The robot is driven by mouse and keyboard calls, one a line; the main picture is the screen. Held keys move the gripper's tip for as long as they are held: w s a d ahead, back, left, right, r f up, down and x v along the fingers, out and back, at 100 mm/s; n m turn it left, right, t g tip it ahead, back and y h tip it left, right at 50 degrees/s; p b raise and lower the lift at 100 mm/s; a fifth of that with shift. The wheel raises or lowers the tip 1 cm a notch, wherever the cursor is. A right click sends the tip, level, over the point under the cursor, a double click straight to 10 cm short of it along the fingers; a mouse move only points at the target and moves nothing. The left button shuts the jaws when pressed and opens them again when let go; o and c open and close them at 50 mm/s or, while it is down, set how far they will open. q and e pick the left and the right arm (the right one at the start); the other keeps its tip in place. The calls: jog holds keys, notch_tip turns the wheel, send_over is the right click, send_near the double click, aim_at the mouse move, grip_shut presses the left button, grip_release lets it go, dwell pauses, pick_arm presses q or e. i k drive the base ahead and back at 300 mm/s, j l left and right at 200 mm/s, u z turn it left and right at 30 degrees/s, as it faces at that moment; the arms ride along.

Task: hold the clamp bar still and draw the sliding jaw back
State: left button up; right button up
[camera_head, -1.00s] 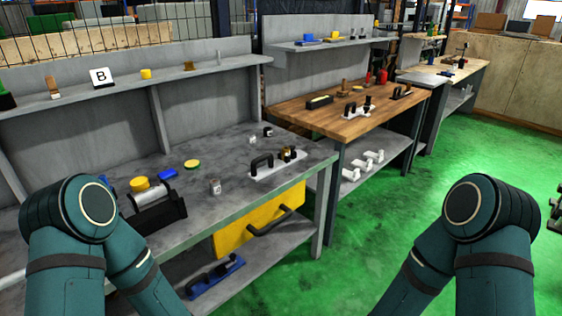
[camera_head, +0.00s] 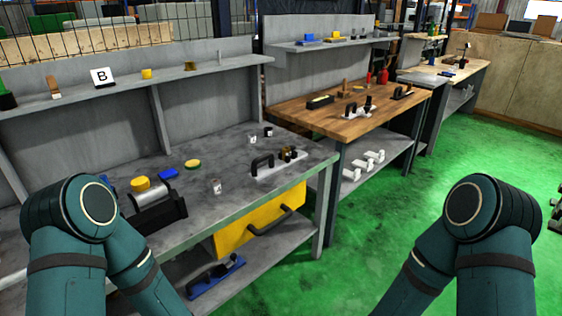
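Neither of my grippers is in view; only upper links of my two arms show, at the lower left and lower right. On the grey bench, near its right end, a pale plate (camera_head: 268,172) carries a black handle (camera_head: 262,163) and small brass and black parts (camera_head: 288,154). A similar pale fixture with a black handle (camera_head: 349,108) stands on the wooden bench. A blue-based fixture with a black handle (camera_head: 217,275) lies on the shelf under the grey bench. I cannot tell which of these has the clamp bar and sliding jaw.
The grey bench (camera_head: 226,150) also bears a dark holder with a metal cylinder (camera_head: 150,193), a yellow cap (camera_head: 140,184) and small pots. A yellow drawer (camera_head: 235,232) hangs below it. The wooden bench (camera_head: 310,121) stands behind. The green floor (camera_head: 395,215) between my arms is clear.

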aim_at(294, 153)
jog(key=i+l+u, duration=0.1)
jog(key=u, duration=0.55)
jog(key=i+l+u, duration=0.2)
jog(key=l+u, duration=0.2)
jog(key=l, duration=0.2)
jog(key=l+u, duration=0.15)
jog(key=l, duration=0.2)
jog(key=i+l+u, duration=0.1)
jog(key=l, duration=0.55)
jog(key=i+l, duration=0.1)
jog(key=l, duration=0.55)
jog(key=i+l+u, duration=0.15)
jog(key=l, duration=0.5)
